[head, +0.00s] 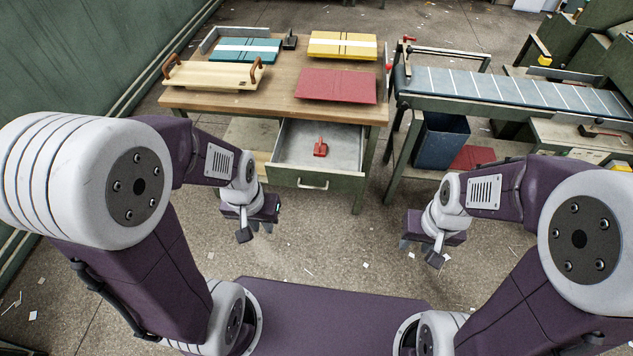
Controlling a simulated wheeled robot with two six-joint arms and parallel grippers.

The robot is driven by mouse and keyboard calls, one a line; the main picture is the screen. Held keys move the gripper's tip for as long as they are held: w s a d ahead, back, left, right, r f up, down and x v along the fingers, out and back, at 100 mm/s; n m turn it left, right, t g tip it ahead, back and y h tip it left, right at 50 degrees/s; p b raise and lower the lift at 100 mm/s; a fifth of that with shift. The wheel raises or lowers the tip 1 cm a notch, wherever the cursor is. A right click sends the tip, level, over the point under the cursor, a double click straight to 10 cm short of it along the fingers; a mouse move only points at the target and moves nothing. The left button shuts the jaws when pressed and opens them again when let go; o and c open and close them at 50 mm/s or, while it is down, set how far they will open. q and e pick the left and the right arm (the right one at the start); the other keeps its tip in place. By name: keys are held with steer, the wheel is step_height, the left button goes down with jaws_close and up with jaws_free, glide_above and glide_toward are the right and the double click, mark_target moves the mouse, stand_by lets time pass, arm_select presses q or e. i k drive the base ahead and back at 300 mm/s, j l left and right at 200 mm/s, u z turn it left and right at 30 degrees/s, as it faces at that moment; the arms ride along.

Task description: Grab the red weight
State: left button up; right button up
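The red weight (320,149) is a small red block with a knob or handle on top. It sits inside the open drawer (345,150) under the wooden table, near the middle of the drawer's pale floor. My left gripper (257,230) hangs below and to the left of the drawer front, apart from it. My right gripper (422,252) hangs to the right of the drawer, in front of the feeder. Neither gripper touches the weight. Their fingers are small and partly hidden, so I cannot tell how wide they stand.
The table (285,90) bears a teal board (232,57), a yellow board (342,45), a red board (336,86) and a wooden tray (213,75) with brown handles. The tabletop overhangs the drawer's back. The feeder (510,90) stands right, with a blue bin (441,140) below.

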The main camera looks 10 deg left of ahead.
mark_target(320, 146)
steer(key=i+j, duration=0.15)
steer(key=j, duration=0.2)
steer(key=i+j, duration=0.2)
steer(key=j, duration=0.15)
steer(key=i+j, duration=0.15)
steer(key=j, duration=0.2)
steer(key=i+j+z, duration=0.1)
steer(key=j, duration=0.25)
steer(key=i+j, duration=0.25)
steer(key=j, duration=0.15)
steer(key=i+j, duration=0.15)
steer(key=j, duration=0.2)
